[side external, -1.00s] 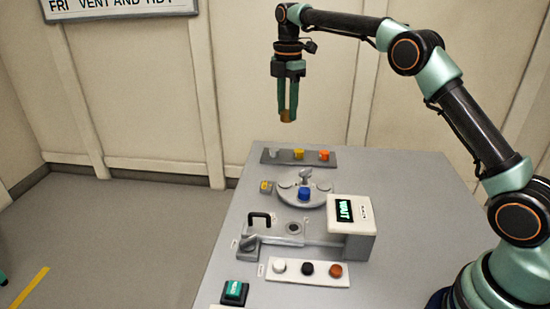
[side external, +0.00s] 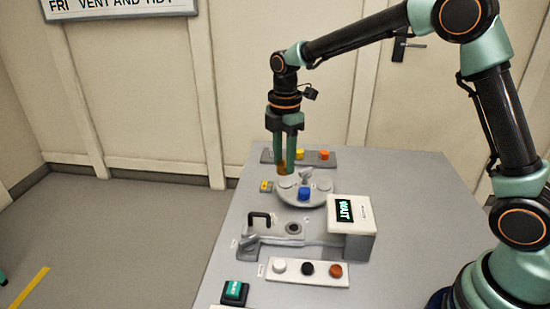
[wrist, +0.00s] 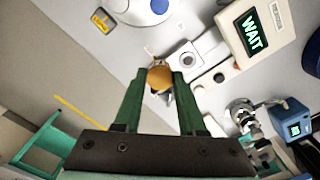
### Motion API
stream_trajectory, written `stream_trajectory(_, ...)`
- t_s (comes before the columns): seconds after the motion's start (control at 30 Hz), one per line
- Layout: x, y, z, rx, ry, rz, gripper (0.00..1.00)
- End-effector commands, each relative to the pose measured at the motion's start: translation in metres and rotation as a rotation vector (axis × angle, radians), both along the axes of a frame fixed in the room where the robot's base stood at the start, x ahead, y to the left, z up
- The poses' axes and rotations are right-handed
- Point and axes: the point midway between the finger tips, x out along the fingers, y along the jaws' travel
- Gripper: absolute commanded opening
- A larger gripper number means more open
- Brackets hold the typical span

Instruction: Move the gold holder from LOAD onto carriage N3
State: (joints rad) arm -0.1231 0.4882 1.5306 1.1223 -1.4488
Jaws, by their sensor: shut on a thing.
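My gripper (side external: 286,164) points down with its fingers shut on the gold holder (side external: 282,169), which shows amber at the fingertips. In the wrist view the gold holder (wrist: 160,77) sits between the two green fingers. It hangs in the air and, in the side view, appears over the back left edge of the grey round plate (side external: 318,199); its exact height is hard to tell. The plate carries several pale round pads and a blue holder (side external: 303,194).
A rack (side external: 340,156) with coloured holders stands behind the plate, partly hidden by my gripper. A box with a WAIT display (side external: 345,212), a black handle (side external: 260,216) and a white strip with knobs (side external: 293,272) stand nearer.

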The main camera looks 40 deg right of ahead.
Motion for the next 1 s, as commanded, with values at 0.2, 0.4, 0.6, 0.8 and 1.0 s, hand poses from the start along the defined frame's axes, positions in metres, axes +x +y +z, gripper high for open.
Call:
stream_trajectory(0.2, -0.042, 0.015, -0.023, 0.0, 0.001, 0.002, 0.0)
stream_trajectory(0.4, -0.062, 0.02, -0.033, 0.0, 0.001, 0.0, 0.0)
stream_trajectory(0.6, -0.066, 0.021, -0.041, 0.0, 0.002, 0.0, 0.0)
stream_trajectory(0.8, -0.066, 0.021, -0.057, -0.001, 0.004, 0.0, 0.0)
stream_trajectory(1.0, -0.066, 0.021, -0.075, -0.001, 0.004, 0.0, 0.0)
